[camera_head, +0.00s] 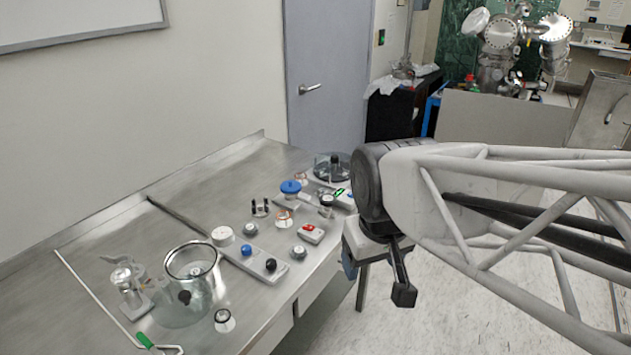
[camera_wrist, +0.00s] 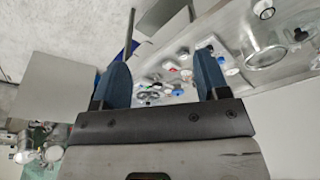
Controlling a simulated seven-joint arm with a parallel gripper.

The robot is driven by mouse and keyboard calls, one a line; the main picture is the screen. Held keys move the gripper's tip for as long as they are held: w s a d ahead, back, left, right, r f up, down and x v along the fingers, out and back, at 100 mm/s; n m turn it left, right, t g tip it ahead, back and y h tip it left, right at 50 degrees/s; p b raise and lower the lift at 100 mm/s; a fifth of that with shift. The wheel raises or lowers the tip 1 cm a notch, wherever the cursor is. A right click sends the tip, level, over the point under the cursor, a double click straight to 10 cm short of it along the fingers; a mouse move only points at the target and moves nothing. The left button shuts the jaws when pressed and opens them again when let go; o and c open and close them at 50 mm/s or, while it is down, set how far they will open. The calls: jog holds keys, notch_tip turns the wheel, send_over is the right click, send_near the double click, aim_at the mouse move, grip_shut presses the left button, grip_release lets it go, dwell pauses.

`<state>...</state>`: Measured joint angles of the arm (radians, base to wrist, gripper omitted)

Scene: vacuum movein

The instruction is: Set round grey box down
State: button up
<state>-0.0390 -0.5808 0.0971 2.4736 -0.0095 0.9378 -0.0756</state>
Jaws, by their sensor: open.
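My gripper (camera_head: 376,280) is off the table's right side, over the floor and well apart from the box. In the wrist view my gripper (camera_wrist: 165,54) shows two blue fingers spread wide with nothing held between them. The table shows beyond the fingers there, but its things are too small to tell which is the box.
A large glass vessel (camera_head: 180,302) stands at the table's front, with a metal fitting (camera_head: 128,288) to its left. A blue-capped piece (camera_head: 290,188), a red-topped block (camera_head: 311,233) and several small knobs crowd the middle. A glass dish (camera_head: 322,170) stands at the far end. The table's left part is mostly clear.

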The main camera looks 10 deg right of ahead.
jog(key=shift+s+d+f+m, duration=0.1)
jog(key=shift+s+d+m, duration=0.15)
jog(key=shift+s, duration=0.3)
jog(key=shift+s+d+f+m, duration=0.15)
jog(key=shift+s+d+m, duration=0.15)
jog(key=shift+s, duration=0.25)
jog(key=shift+s+d+f+m, duration=0.1)
jog(key=shift+s+d+m, duration=0.15)
jog(key=shift+s, duration=0.3)
